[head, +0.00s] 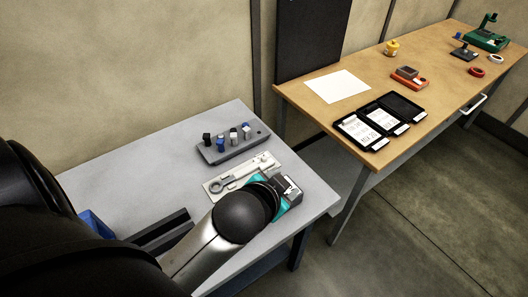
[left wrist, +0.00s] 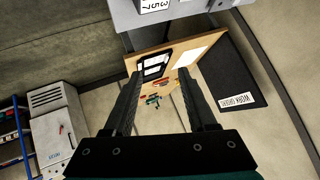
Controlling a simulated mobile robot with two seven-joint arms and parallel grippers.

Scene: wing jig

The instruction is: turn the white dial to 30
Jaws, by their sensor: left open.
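I cannot make out the white dial in either view. My left gripper (head: 291,187) is over the front right part of the grey table (head: 120,180) in the head view, and my wrist hides what is behind it. In the left wrist view, my left gripper (left wrist: 160,75) has its two dark fingers apart, with nothing held between them. A grey edge with a white number label (left wrist: 155,5) shows at the top of that view, beyond the fingertips. My right gripper is not in view.
A grey block with several knobs or pegs (head: 232,149) and a pale plate with a wrench-shaped piece (head: 225,184) lie near the gripper. A wooden table (head: 440,60) stands beyond with a black case (head: 381,120), white paper (head: 337,86) and an orange device (head: 409,78).

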